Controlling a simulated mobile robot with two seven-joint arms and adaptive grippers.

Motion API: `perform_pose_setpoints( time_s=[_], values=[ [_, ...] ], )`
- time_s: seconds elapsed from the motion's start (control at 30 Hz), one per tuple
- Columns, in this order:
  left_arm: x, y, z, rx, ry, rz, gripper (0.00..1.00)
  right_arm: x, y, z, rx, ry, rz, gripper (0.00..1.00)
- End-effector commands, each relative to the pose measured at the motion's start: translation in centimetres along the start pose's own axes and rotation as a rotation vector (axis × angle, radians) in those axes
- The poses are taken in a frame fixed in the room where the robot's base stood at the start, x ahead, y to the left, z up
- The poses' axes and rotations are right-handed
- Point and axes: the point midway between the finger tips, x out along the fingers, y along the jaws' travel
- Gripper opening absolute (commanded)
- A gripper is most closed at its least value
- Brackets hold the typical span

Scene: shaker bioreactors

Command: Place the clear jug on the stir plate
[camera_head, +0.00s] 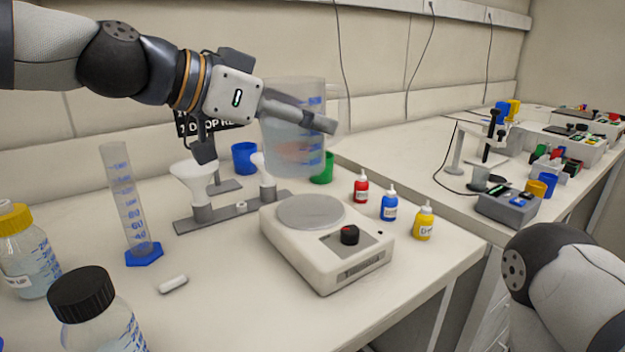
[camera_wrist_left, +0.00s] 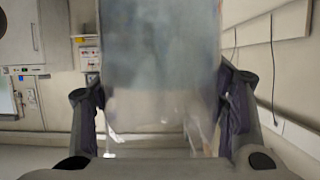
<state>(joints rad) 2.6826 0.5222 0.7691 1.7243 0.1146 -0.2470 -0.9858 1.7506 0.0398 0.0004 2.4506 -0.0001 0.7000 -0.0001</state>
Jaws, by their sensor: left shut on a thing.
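The clear jug (camera_head: 293,143), with blue markings and a handle on its right, hangs above the bench in the head view. My left gripper (camera_head: 303,112) is shut on the jug from the left and holds it upright in the air. In the left wrist view the jug (camera_wrist_left: 160,70) fills the space between the two fingers. The stir plate (camera_head: 311,211) stands below it and slightly in front, with a round grey top and a black knob. The top is bare. My right gripper is out of view; only part of the right arm shows at the lower right.
Red, blue and yellow dropper bottles (camera_head: 389,206) stand right of the stir plate. A funnel rack (camera_head: 232,212) and a graduated cylinder (camera_head: 130,207) stand left of it. Blue (camera_head: 245,158) and green (camera_head: 322,168) cups stand behind. A white stir bar (camera_head: 173,284) lies in front of the cylinder.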

Motion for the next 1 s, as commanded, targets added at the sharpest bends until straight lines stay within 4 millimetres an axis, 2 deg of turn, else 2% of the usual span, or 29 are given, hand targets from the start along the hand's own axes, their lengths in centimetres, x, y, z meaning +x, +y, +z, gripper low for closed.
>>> perform_pose_setpoints(
  time_s=[0.03, 0.1, 0.2, 0.3, 0.47, 0.63, 1.0],
  values=[
    [2.3, -1.4, 1.7, -0.021, -0.015, 0.008, 0.22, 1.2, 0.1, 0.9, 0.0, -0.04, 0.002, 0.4],
    [4.2, -2.7, 2.3, -0.022, -0.015, 0.008, 0.22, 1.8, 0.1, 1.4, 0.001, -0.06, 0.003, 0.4],
    [6.2, -3.6, 3.7, -0.018, -0.012, 0.008, 0.22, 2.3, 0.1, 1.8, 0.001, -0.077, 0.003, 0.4],
    [7.3, -4.3, 4.3, -0.012, -0.008, 0.006, 0.22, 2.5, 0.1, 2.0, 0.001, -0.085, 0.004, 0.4],
    [8.5, -4.9, 5.0, -0.009, -0.006, 0.005, 0.22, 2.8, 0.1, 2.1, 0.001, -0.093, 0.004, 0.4],
    [9.7, -5.1, 7.7, -0.01, -0.005, 0.005, 0.22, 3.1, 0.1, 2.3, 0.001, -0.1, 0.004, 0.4],
    [9.8, -5.0, 8.1, -0.006, -0.004, 0.004, 0.22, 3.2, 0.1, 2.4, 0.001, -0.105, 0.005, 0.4]
  ],
)
